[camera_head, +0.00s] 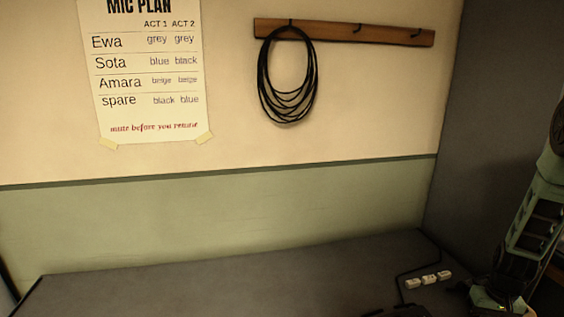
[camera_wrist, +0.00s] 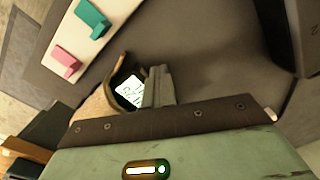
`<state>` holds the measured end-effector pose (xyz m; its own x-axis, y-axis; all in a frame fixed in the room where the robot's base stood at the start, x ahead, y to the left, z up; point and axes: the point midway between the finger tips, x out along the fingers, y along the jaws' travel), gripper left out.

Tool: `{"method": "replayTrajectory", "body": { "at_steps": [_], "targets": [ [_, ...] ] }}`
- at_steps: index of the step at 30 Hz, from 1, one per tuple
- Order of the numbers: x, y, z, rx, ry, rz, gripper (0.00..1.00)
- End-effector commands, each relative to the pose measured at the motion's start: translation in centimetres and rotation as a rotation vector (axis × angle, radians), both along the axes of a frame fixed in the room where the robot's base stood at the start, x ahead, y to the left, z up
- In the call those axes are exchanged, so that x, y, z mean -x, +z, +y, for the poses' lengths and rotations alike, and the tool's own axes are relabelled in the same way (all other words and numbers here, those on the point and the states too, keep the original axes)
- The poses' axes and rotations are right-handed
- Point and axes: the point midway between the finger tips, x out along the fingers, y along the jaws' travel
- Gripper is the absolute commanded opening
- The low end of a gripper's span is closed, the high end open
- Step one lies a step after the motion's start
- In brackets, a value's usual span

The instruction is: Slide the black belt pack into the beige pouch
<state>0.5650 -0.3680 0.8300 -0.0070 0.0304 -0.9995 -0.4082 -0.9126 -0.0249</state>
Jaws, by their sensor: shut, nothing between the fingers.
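In the wrist view my gripper (camera_wrist: 160,72) is shut, with its grey fingers together and nothing held. Just left of the fingers is a tan, curved form that looks like the beige pouch (camera_wrist: 97,107). A dark piece with a lit white face, apparently the black belt pack (camera_wrist: 130,91), shows within its curve, close beside the fingers. I cannot tell how deep it sits or whether the fingers touch it. The gripper's body hides the lower part. Neither pouch nor pack can be made out in the head view.
A pale strip (camera_wrist: 75,48) carries a teal piece (camera_wrist: 93,19) and a pink piece (camera_wrist: 67,63). In the head view, several white blocks (camera_head: 428,280) and a cable lie on the grey counter (camera_head: 230,280). A dark object (camera_head: 400,312) is cut off below. The counter's left is clear.

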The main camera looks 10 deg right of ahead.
Motion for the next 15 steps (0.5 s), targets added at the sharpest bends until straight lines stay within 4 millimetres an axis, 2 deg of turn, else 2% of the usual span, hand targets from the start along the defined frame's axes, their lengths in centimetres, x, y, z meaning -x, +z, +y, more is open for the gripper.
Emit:
{"method": "replayTrajectory", "body": {
  "at_steps": [1, 15],
  "targets": [
    [0.6, -0.7, -2.6, 0.044, -0.030, -0.009, 0.00],
    [0.4, -0.7, -3.7, 0.045, -0.030, -0.011, 0.00]
  ]
}}
